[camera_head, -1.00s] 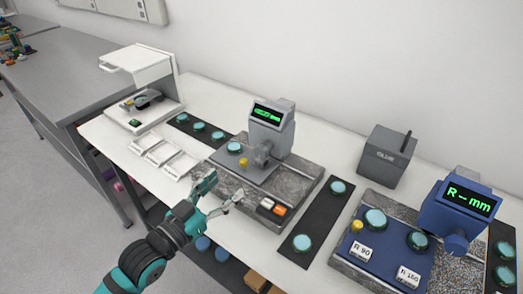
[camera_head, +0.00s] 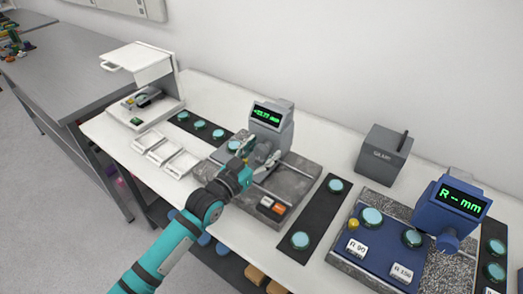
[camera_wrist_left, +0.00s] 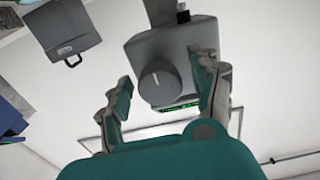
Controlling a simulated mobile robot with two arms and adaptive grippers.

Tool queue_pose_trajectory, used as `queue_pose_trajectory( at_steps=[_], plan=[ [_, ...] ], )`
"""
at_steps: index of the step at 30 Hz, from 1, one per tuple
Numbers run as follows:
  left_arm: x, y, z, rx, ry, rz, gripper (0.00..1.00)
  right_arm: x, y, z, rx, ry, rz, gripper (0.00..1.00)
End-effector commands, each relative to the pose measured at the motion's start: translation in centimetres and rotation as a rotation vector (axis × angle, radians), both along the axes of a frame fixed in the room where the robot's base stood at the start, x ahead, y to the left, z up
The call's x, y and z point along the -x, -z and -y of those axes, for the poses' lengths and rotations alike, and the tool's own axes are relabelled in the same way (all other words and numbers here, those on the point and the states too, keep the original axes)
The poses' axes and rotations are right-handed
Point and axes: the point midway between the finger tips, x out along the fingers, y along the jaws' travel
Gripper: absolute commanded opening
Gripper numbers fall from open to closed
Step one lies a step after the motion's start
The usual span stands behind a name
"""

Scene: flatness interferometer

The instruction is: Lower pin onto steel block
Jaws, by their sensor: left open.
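A grey gauge (camera_head: 272,118) with a green display stands on a grey speckled base (camera_head: 293,186). My left gripper (camera_head: 267,158) is open in front of the gauge, at the height of its grey round knob. In the left wrist view, the knob (camera_wrist_left: 161,83) on the gauge lies between the two spread fingers, with a visible gap on each side. The pin and the steel block cannot be made out clearly. My gripper and wrist hide much of the area beneath the gauge, including its yellow knob.
A blue gauge (camera_head: 451,207) stands at the right on another speckled base. A dark strip (camera_head: 317,218) with glass discs lies between the two gauges. A grey box (camera_head: 384,154) stands behind. White trays (camera_head: 163,150) lie to the left.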

Motion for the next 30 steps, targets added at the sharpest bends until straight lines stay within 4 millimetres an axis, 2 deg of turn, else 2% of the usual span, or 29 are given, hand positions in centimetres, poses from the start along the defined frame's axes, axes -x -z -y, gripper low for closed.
queue_pose_trajectory(
  at_steps=[5, 18, 30],
  plan=[
    [0.02, 0.02, 0.0, 0.001, 0.0, -0.001, 0.62, -0.01, 0.01, -0.01, 0.0, 0.0, 0.0, 0.4],
    [0.03, 0.02, -0.04, 0.001, 0.0, -0.001, 0.05, 0.0, 0.01, 0.01, 0.0, 0.0, 0.0, 0.4],
    [0.03, 0.0, -0.04, 0.07, -0.001, -0.051, 0.05, 0.0, -0.19, 0.04, 0.001, 0.001, 0.0, 0.4]
  ],
)
